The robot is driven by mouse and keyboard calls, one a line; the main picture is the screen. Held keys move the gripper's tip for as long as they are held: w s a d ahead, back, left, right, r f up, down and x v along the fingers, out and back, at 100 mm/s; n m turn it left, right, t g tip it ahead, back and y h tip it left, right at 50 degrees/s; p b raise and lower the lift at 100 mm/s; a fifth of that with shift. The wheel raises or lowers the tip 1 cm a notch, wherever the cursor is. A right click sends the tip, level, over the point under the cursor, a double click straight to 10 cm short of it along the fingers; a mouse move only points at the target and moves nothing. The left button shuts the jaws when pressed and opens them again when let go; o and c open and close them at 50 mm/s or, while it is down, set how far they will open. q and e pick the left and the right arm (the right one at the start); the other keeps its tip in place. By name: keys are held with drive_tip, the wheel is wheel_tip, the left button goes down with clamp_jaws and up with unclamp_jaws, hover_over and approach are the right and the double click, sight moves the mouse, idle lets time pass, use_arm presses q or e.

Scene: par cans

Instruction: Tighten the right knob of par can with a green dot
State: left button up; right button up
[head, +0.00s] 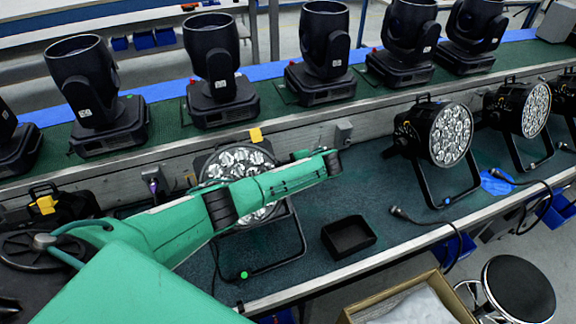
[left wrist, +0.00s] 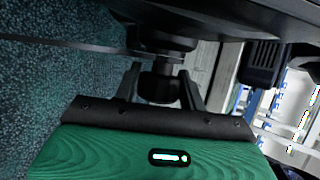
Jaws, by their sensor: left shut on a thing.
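The par can with the green dot (head: 243,274) stands on the lower shelf at centre-left; its black bracket (head: 302,240) carries the dot. My left arm crosses in front of its lens face (head: 235,157) and covers much of it. In the left wrist view my left gripper (left wrist: 163,85) is shut on a dark knob (left wrist: 162,90), one finger on each side. The knob sits beside the can's dark body (left wrist: 215,15). In the head view the knob and fingertips cannot be made out. My right gripper is not in view.
Another par can (head: 440,135) with a blue dot (head: 447,201) stands to the right, with more beyond. Moving-head lights (head: 218,75) line the upper shelf. A stool (head: 518,288) and open box (head: 405,300) are in front.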

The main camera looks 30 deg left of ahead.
use_arm(q)
drive_tip(key=shift+r+m+g+h+p, duration=0.15)
drive_tip(key=shift+m+g+h+p, duration=0.15)
drive_tip(key=shift+g+h+p, duration=0.65)
drive_tip(key=shift+g+h, duration=0.25)
drive_tip(key=shift+h, duration=0.6)
drive_tip(key=shift+m+g+h+b, duration=0.3)
drive_tip(key=shift+h+b, duration=0.05)
drive_tip(key=shift+h, duration=0.05)
drive_tip(key=shift+w+f+m+g+h+b, duration=0.1)
drive_tip(key=shift+f+m+g+h+b, duration=0.05)
drive_tip(key=shift+g+h+b, duration=0.35)
drive_tip(key=shift+f+m+g+h+b, duration=0.15)
drive_tip(key=shift+g+h+b, duration=0.15)
drive_tip(key=shift+h+b, duration=0.3)
drive_tip(key=shift+r+g+h+b, duration=0.1)
drive_tip(key=shift+g+h+b, duration=0.3)
drive_tip(key=shift+h+b, duration=0.15)
drive_tip(key=shift+r, duration=0.1)
